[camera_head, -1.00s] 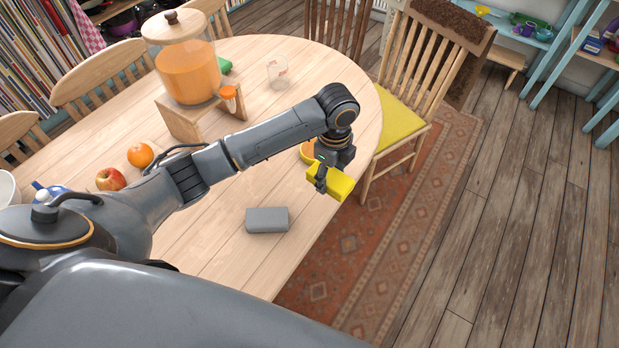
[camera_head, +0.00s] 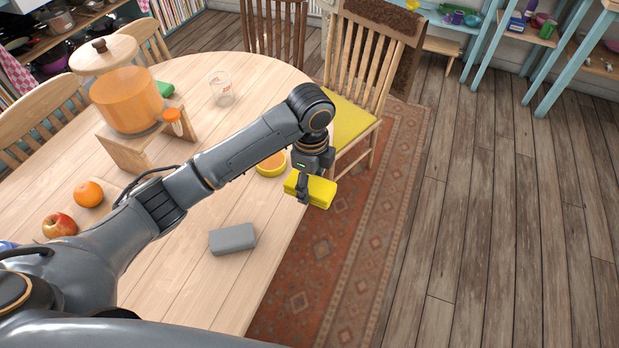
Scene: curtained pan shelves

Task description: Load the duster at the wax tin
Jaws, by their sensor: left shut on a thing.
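My left gripper (camera_head: 303,188) is shut on a yellow block-shaped duster (camera_head: 321,191). It holds the duster in the air, over the table's right edge as seen in the head view. A round, low yellow tin with an orange top (camera_head: 271,163), which looks like the wax tin, stands on the table just left of the gripper. The duster and the tin look apart. The tin's upper right side is partly hidden by my left wrist. My right gripper is not in view.
A grey block (camera_head: 232,238) lies on the wooden table (camera_head: 200,285). An orange (camera_head: 88,194), an apple (camera_head: 60,225), a drink dispenser (camera_head: 127,100) on a wooden stand and a glass (camera_head: 222,88) stand further left and back. A yellow-seated chair (camera_head: 350,120) is close behind the gripper.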

